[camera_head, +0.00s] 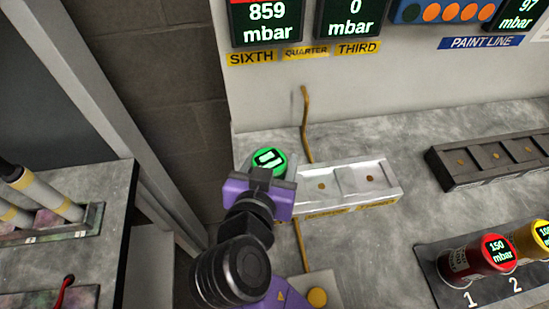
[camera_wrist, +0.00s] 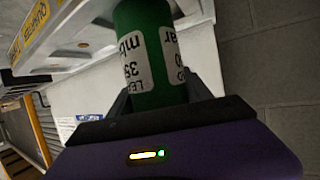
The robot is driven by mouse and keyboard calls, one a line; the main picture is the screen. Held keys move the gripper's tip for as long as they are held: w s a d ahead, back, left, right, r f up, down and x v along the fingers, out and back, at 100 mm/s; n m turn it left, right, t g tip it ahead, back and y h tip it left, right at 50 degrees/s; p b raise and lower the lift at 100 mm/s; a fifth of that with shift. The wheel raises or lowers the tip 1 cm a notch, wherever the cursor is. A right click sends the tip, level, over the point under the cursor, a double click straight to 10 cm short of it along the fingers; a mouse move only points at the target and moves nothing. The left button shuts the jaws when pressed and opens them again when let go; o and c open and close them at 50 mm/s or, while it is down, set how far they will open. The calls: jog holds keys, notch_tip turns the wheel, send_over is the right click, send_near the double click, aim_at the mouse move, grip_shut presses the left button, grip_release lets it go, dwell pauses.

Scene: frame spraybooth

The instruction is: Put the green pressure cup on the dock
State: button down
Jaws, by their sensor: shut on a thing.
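The green pressure cup (camera_head: 267,160) is at the left end of the pale dock (camera_head: 346,187), its lit round top facing up. My gripper (camera_head: 268,177) is shut on the cup from the near side and covers its lower part in the head view. The wrist view shows the green cup (camera_wrist: 150,60) with its white label between my fingers. The dock's two right-hand places are empty, each with a small orange dot. The cup seems to be at the dock's left place, but I cannot tell whether it is seated or held just above.
Wall displays above read 859 mbar (camera_head: 266,20) and 0 mbar (camera_head: 350,18). A brown pipe (camera_head: 306,125) rises behind the dock. A black dock (camera_head: 490,160) is at the right. Red (camera_head: 480,258) and yellow (camera_head: 535,240) cups stand in a numbered rack at the lower right.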

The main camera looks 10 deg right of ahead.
jog(key=shift+r, duration=0.15)
jog(key=shift+c, duration=2.2)
grip_release()
jog(key=shift+f, duration=0.25)
jog(key=shift+r, duration=0.1)
jog(key=shift+r, duration=0.2)
jog(key=p+v, duration=0.5)
jog(key=v, duration=0.7)
jog(key=shift+f, duration=0.15)
